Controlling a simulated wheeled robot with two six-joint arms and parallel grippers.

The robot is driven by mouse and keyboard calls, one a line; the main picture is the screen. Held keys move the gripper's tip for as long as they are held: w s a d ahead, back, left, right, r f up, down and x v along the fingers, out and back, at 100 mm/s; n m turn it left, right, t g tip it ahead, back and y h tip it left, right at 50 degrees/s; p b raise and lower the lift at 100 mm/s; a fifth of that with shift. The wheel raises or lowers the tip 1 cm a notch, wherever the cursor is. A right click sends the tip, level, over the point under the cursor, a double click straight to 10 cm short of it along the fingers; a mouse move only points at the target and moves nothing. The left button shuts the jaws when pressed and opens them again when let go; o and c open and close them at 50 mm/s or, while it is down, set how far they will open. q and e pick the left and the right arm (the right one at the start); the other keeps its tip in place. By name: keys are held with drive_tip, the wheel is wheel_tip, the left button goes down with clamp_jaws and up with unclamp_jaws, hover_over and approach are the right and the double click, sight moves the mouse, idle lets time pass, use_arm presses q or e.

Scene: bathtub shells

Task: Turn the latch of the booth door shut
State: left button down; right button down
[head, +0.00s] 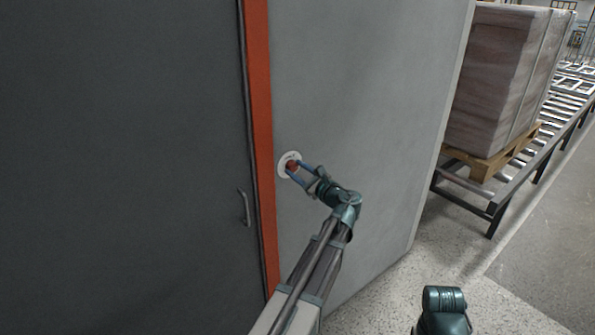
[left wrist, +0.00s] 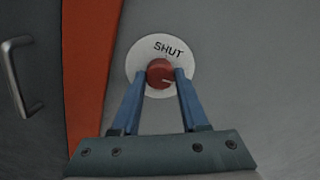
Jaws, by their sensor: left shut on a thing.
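The latch is a red round knob (left wrist: 160,73) on a white round plate (left wrist: 144,56) marked SHUT along its top. A pale line on the knob points to the right in the left wrist view, not up at the word. The plate (head: 285,159) sits on the grey wall just right of the orange door frame (head: 258,120). My left gripper (head: 291,167) has its two blue fingers, one on each side of the knob, shut on it. The dark grey booth door (head: 120,160) appears flush with the frame. My right gripper is not in view.
A metal door handle (head: 245,207) stands out near the door's right edge. To the right, a wrapped load (head: 495,80) on a wooden pallet (head: 490,160) rests on a roller conveyor (head: 480,195). The floor between wall and conveyor is clear.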

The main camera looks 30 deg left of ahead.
use_arm(q)
drive_tip(key=shift+n, duration=0.3)
drive_tip(key=n, duration=0.8)
drive_tip(key=shift+n, duration=0.3)
drive_tip(key=n, duration=0.4)
drive_tip(key=shift+n, duration=2.4)
drive_tip(key=shift+f, duration=0.1)
drive_tip(key=shift+c, duration=2.1)
unclamp_jaws()
drive_tip(key=shift+d, duration=0.1)
